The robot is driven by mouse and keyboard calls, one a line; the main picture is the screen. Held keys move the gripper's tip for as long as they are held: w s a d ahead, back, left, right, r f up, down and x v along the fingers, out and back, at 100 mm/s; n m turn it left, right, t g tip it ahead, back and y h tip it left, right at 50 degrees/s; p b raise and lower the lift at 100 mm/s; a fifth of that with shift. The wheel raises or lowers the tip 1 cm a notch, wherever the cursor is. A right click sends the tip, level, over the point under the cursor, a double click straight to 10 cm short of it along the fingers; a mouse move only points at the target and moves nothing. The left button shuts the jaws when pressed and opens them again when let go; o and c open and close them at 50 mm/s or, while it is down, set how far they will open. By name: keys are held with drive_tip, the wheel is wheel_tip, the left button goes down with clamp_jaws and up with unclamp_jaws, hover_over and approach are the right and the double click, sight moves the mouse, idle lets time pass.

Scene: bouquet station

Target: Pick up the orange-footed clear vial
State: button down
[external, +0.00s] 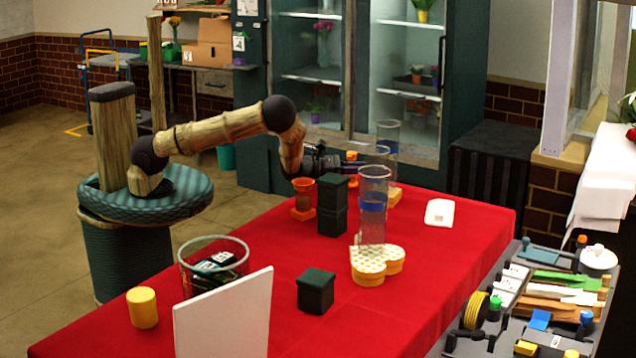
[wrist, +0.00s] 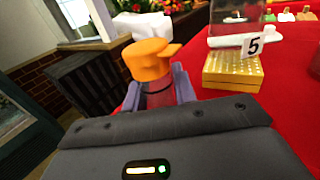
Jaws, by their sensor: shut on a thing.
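In the wrist view my gripper (wrist: 171,92) is shut on a clear vial (wrist: 159,98), its body between the two fingers. An orange end piece (wrist: 150,62) sticks out beyond the fingers. In the external view my gripper (external: 345,163) is over the far part of the red table, behind the tall clear cylinder. A small orange piece (external: 351,155) shows at the fingertips there; the cylinder and dark boxes hide part of this area. Another orange-based vessel (external: 303,198) stands on the table left of the dark green stacked boxes.
Dark green boxes (external: 332,205) and a tall clear cylinder (external: 373,190) with a blue band stand close to my gripper. A patterned heart-shaped box (external: 370,267), a wire basket (external: 185,272) and a yellow cylinder (external: 142,307) are nearer. The red table's right side is mostly clear.

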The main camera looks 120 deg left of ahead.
wheel_tip(320, 180, up, 10)
drive_tip(key=b, duration=0.1)
